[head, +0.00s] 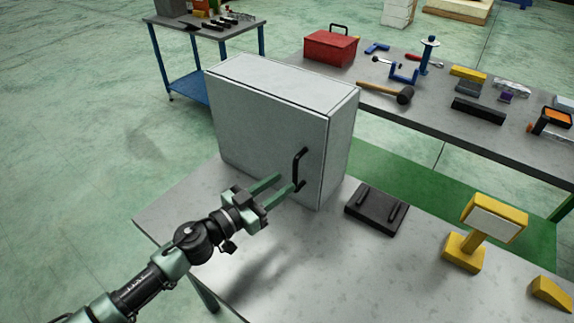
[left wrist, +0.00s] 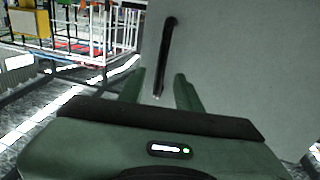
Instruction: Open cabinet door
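A grey metal cabinet (head: 335,140) stands on the near table. Its front door (head: 255,130) looks closed, flush with the body. A black bar handle (head: 300,166) is upright near the door's right edge. My left gripper (head: 287,181) is just in front of the door at the handle's lower end, fingers apart. In the left wrist view the handle (left wrist: 166,50) runs down toward the space between the two fingertips (left wrist: 159,82). Nothing is clamped; I cannot tell whether a finger touches the handle. My right gripper is not in view.
A black block with two bars (head: 377,209) lies right of the cabinet. A yellow stand (head: 464,251) and a yellow wedge (head: 550,293) are farther right. A tool bench (head: 430,150) is behind. The near table (head: 260,265) is clear in front of the cabinet.

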